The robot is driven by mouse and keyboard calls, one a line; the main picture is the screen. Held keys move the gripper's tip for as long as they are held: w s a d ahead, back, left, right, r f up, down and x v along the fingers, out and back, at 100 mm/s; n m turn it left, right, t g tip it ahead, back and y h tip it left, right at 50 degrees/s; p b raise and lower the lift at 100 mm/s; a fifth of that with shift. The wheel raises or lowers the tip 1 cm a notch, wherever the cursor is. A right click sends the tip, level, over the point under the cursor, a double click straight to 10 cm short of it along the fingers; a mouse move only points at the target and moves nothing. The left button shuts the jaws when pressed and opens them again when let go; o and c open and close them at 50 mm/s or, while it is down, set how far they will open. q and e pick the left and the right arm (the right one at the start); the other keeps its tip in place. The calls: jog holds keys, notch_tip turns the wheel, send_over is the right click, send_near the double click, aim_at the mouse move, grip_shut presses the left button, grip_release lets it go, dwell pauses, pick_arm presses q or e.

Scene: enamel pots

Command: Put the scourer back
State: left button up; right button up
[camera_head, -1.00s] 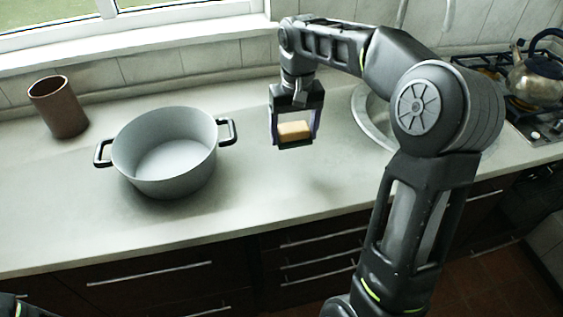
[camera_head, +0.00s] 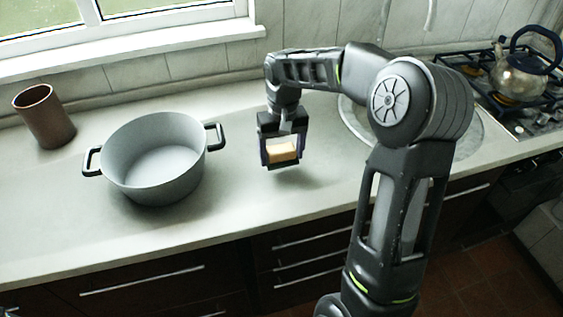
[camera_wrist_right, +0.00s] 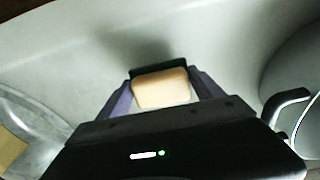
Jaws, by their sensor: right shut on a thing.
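The scourer is a tan-orange block with a dark green side. My right gripper (camera_head: 284,163) is shut on the scourer (camera_head: 282,151) and points down at the counter, to the right of the grey pot. In the right wrist view the scourer (camera_wrist_right: 161,88) sits between the two fingers of the gripper (camera_wrist_right: 160,80), with its dark side facing away. A soft shadow lies on the counter beyond it, so it appears to be held above the surface; the exact gap is unclear. My left gripper is not in view.
The grey pot (camera_head: 158,190) with black handles stands left of the gripper. A brown cup (camera_head: 45,118) stands farther left. The round sink (camera_head: 470,135) is partly behind my right arm. A kettle (camera_head: 520,72) sits on the stove (camera_head: 535,118).

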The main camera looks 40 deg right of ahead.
aim_at(282, 163)
jog(key=shift+f, duration=1.85)
jog(key=shift+f, duration=0.25)
jog(key=o, duration=1.4)
jog(key=shift+r, duration=0.1)
jog(key=shift+o, duration=0.2)
jog(key=shift+r, duration=0.1)
notch_tip(282, 163, up, 12)
jog(key=shift+s+d+r, duration=0.1)
jog(key=shift+s, duration=0.05)
